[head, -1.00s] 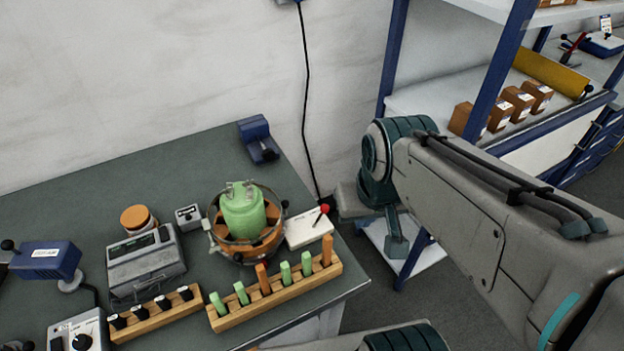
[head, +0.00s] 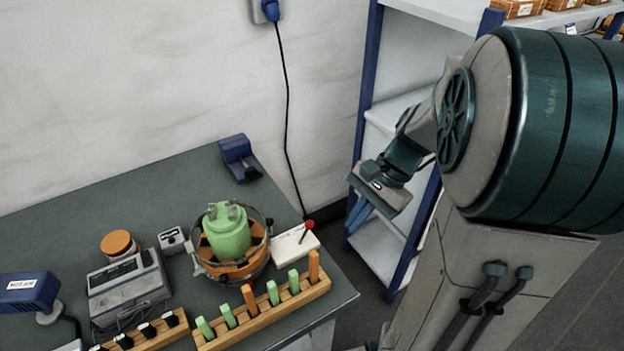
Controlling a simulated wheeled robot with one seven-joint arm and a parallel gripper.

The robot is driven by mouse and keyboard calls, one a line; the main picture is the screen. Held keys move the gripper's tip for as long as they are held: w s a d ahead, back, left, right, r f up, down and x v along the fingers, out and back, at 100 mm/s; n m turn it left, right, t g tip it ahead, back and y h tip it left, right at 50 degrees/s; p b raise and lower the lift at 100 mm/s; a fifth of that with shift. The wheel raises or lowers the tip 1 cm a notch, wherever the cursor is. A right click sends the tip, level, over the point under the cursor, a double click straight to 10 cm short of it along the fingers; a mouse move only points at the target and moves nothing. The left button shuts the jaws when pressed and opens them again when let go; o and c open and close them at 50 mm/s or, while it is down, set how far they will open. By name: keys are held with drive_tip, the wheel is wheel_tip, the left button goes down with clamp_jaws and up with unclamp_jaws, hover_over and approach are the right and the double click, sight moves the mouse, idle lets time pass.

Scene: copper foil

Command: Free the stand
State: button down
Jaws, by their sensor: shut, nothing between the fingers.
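A green lidded cylinder (head: 226,231) stands upright in an orange round stand (head: 238,270) on the grey-green table. A metal ring (head: 262,218) surrounds the cylinder. The base of the stand is partly hidden by the cylinder and ring. My gripper (head: 358,214) is to the right of the table, in front of the shelf, with its fingers shut and empty. It is well apart from the stand and the cylinder.
A wooden rack (head: 262,318) with green and orange pegs stands in front of the stand. A white box with a red-tipped lever (head: 296,243) is at its right, and a grey scale (head: 128,288) at its left. A blue device (head: 239,158) sits behind. The table's back left is clear.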

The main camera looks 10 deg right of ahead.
drive_tip(key=w+d+f+m+t+y, duration=0.2)
drive_tip(key=w+d+f+m+y, duration=0.3)
drive_tip(key=d+m, duration=0.4)
drive_tip(key=shift+w+d+f+m+t+y, duration=0.15)
drive_tip(key=shift+w+f+m+t+y, duration=0.15)
drive_tip(key=shift+w+f+m+t, duration=0.25)
drive_tip(key=shift+s, duration=0.15)
drive_tip(key=p, duration=0.2)
approach(305, 233)
wheel_tip(305, 233, down, 3)
drive_tip(key=a, duration=0.2)
drive_tip(key=shift+w+a+r, duration=0.25)
drive_tip(key=shift+w+a, duration=0.1)
drive_tip(key=shift+w, duration=0.25)
drive_tip(key=shift+w, duration=0.1)
